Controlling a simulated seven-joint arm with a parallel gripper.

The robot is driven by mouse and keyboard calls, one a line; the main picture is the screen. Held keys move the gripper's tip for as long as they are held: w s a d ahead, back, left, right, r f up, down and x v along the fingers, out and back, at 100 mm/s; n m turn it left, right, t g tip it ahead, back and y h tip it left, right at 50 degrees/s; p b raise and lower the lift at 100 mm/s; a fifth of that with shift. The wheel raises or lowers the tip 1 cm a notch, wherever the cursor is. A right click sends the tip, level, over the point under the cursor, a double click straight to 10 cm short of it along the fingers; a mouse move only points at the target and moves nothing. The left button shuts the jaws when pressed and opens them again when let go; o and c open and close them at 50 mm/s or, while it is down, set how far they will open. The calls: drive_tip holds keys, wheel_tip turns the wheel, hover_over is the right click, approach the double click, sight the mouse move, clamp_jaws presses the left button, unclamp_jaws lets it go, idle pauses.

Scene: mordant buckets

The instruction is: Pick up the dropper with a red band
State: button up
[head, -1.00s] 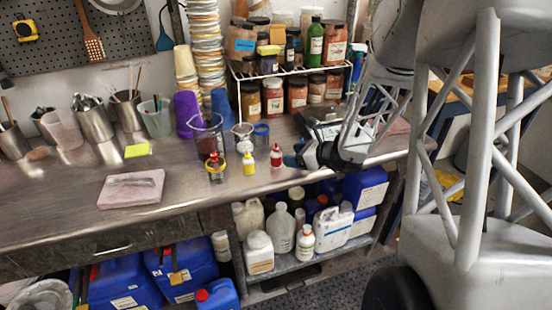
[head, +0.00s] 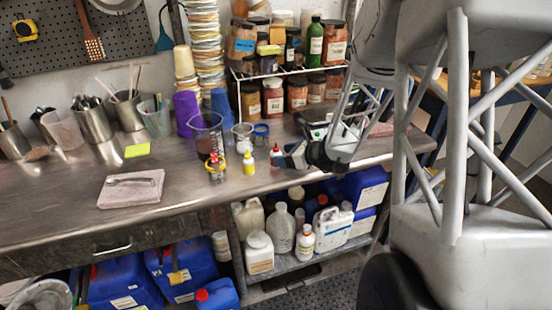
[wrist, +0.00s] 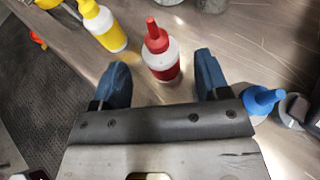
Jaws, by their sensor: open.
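The dropper with a red band (head: 276,155) stands upright on the metal bench; it has a white body and a red tip. In the wrist view this dropper (wrist: 160,55) is between my two blue fingertips, slightly beyond them, with clear space on both sides. My gripper (head: 287,158) is open and empty, just right of it in the head view; it also shows in the wrist view (wrist: 159,80). A yellow-banded dropper (head: 249,163) stands to its left and shows in the wrist view (wrist: 103,27). A blue dropper (wrist: 264,99) is right of my gripper.
A clear beaker (head: 206,135) and a red-tipped vessel with yellow (head: 216,168) stand to the left. A wire rack (head: 290,73) of jars is behind. A pink cloth (head: 131,189) lies farther left. The bench front edge is close by.

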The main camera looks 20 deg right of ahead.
sight(276, 152)
drive_tip(key=shift+x, duration=1.85)
drive_tip(key=shift+w, duration=0.1)
drive_tip(key=c, duration=1)
drive_tip(key=shift+r, duration=0.15)
drive_tip(key=shift+r, duration=0.4)
wheel_tip(276, 152, up, 3)
drive_tip(key=shift+f, duration=0.2)
drive_tip(key=s, duration=0.5)
drive_tip(key=s+a+r, duration=0.1)
drive_tip(key=s, duration=1)
drive_tip(key=shift+a+r, duration=0.15)
drive_tip(key=shift+a, duration=0.2)
